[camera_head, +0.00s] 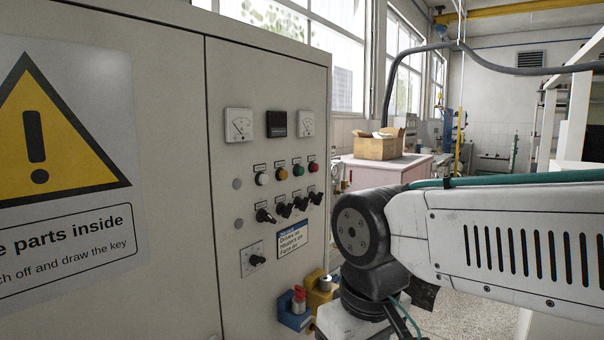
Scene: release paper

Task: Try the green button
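The green button (297,176) is a small round cap on the front panel of the grey cabinet (350,28). It sits in a row with a white button (262,179), a yellow button (282,175) and a red button (313,167). The green one is third from the left, just left of the red one. My arm reaches in from the right, in front of and below the panel's right edge. Its fingertips do not show, so I cannot see the gripper. Nothing covers the green button.
Black rotary switches (265,216) line up below the buttons, and two gauges with a dark display (277,124) sit above. A blue block with a red knob (299,300) and a yellow one (322,288) stand low by the cabinet. A cardboard box (375,147) rests behind.

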